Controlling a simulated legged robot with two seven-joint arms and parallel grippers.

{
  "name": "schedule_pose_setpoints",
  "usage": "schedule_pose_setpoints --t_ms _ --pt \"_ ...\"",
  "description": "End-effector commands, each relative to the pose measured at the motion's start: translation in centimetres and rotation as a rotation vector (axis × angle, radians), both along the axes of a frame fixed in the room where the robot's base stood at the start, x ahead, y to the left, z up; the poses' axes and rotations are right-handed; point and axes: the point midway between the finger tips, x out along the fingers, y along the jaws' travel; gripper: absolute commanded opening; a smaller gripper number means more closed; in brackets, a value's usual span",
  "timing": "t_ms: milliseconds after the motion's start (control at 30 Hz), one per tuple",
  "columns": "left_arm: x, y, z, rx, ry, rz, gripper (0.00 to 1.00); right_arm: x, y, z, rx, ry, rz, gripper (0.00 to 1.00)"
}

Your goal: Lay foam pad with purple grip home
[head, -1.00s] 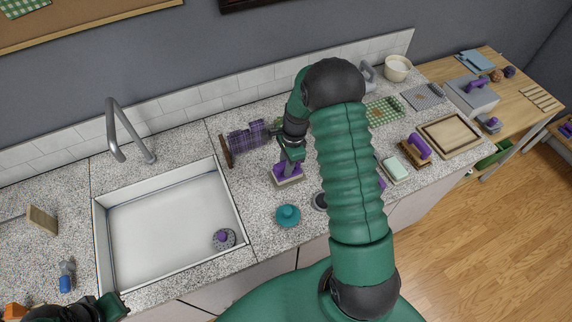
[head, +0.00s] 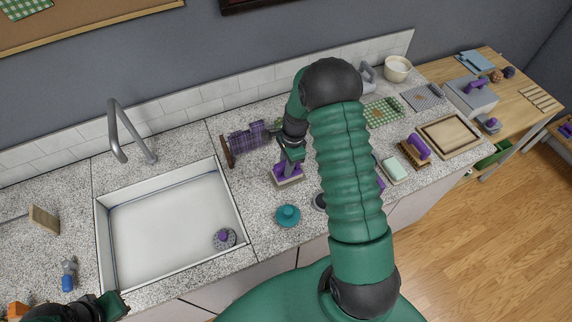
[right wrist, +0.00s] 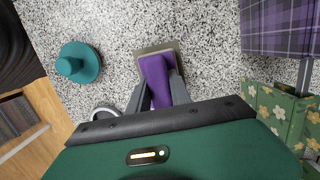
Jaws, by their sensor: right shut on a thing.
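A pad with a beige-grey base (head: 289,182) and a purple grip is on the speckled counter, right of the sink. My right gripper (head: 288,165) is over it and shut on the purple grip. In the right wrist view the purple grip (right wrist: 156,75) is between the two grey fingers, with the pad's flat rectangular base (right wrist: 174,49) beneath. I cannot tell whether the base touches the counter. My left gripper (head: 112,306) is at the lower left corner, mostly cut off; its jaws do not show clearly.
A teal knobbed lid (head: 288,215) sits in front of the pad. A purple plaid cloth (head: 249,138) hangs on a stand behind it. The sink (head: 170,235) holds a round purple-knobbed scrubber (head: 223,238). A purple-handled brush (head: 416,151) and a wooden tray (head: 449,136) lie right, beyond my arm.

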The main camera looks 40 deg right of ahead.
Motion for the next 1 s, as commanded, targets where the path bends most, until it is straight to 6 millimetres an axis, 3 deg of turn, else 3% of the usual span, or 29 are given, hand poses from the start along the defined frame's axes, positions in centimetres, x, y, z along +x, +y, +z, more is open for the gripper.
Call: schedule_pose_setpoints --t_ms 367,400,600,867,1000 --pt "0.0 0.0 -0.5 0.000 0.000 0.000 0.00 0.0 0.0 -0.8 0.000 -0.001 0.000 0.00" --pt "0.0 0.0 -0.4 0.000 0.000 0.000 0.00 0.0 0.0 -0.8 0.000 -0.001 0.000 0.27" --pt "0.0 0.0 -0.4 0.000 0.000 0.000 0.00 0.0 0.0 -0.8 0.000 0.000 0.000 0.50" --pt "0.0 0.0 -0.4 0.000 0.000 0.000 0.00 0.0 0.0 -0.7 0.000 0.000 0.000 0.50" --pt "0.0 0.0 -0.6 0.000 0.000 0.000 0.00 0.0 -0.2 0.5 -0.002 -0.003 0.001 0.50"
